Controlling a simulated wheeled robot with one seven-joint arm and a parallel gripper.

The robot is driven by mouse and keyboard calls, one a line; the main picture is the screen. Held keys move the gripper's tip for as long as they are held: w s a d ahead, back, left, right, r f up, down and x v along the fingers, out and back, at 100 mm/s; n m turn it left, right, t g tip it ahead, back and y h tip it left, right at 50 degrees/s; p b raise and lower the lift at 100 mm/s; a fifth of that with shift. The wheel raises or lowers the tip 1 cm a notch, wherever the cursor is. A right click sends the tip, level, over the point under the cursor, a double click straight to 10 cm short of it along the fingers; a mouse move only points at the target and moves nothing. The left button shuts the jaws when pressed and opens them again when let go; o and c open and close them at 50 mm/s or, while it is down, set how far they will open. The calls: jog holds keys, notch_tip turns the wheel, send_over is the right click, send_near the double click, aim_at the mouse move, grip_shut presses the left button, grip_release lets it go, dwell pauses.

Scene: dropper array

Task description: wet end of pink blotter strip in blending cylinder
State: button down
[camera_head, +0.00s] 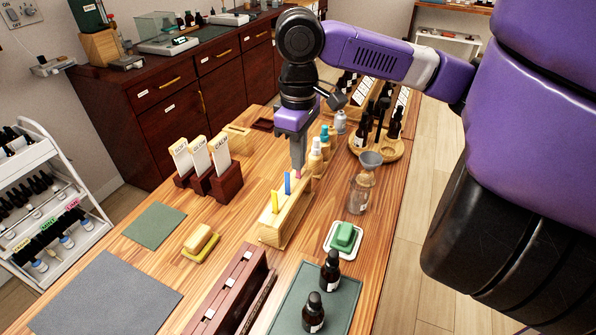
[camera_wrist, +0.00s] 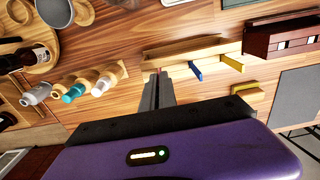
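My gripper (camera_head: 298,168) points down over the far end of a pale wooden strip block (camera_head: 272,230). Its fingers are close together on the top of the pink blotter strip (camera_head: 297,175); in the wrist view a bit of pink (camera_wrist: 157,71) shows at the fingertips. The strip's lower part seems to stand in the block. A blue strip (camera_head: 287,184) and a yellow strip (camera_head: 274,200) stand upright in the same block.
Dropper bottles (camera_head: 316,158) stand close behind the block. A round wooden tray (camera_head: 388,150) of dark bottles is behind the cylinder. A green block on a white dish (camera_head: 344,237) is in front of it. Labelled card holders (camera_head: 227,182) stand at left.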

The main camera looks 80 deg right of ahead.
jog(key=shift+r, duration=0.2)
notch_tip(320, 180, up, 7)
jog(key=p, duration=0.7)
jog(key=shift+r, duration=0.15)
